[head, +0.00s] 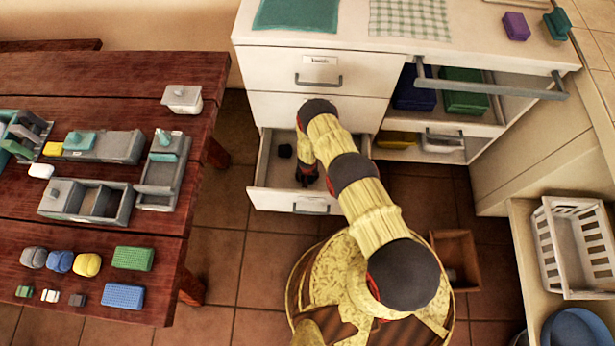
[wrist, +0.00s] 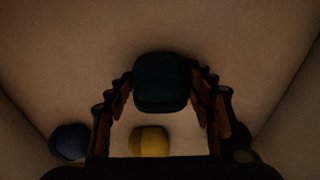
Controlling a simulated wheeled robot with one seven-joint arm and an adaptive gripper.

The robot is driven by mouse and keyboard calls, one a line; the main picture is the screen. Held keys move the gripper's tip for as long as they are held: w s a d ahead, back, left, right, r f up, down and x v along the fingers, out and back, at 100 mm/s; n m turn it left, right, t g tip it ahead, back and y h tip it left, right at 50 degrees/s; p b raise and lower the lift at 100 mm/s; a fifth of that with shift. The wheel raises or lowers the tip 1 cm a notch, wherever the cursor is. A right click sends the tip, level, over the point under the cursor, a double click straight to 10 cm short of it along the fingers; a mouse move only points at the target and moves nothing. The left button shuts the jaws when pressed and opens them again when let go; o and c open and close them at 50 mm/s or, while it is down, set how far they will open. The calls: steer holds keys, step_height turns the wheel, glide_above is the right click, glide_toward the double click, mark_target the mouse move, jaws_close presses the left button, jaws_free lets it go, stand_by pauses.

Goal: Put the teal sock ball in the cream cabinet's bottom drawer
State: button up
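The cream cabinet (head: 262,71) stands at the back, and its bottom drawer (head: 265,199) is pulled open. My gripper (head: 307,178) points down inside this drawer. In the wrist view my gripper (wrist: 161,82) has its fingertips against both sides of the dark teal sock ball (wrist: 160,82). The teal ball looks larger than the other balls, so it seems held a little above the drawer floor (wrist: 80,60). My gripper and arm hide the teal ball in the head view.
A yellow ball (wrist: 149,141) and a dark blue ball (wrist: 70,141) lie in the drawer; one dark ball (head: 285,151) shows from above. The red-brown table (head: 120,220) at left holds boxes and several small items. A white basket (head: 580,245) stands at right.

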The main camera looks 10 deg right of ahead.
steer(key=shift+o, duration=1.3)
steer(key=shift+r, duration=0.1)
steer(key=shift+w+r, duration=0.1)
steer(key=shift+r, duration=0.05)
step_height(320, 180, up, 12)
steer(key=s+p, duration=0.1)
steer(key=p, duration=0.8)
steer(key=shift+s+a, duration=0.25)
steer(key=shift+s, duration=0.15)
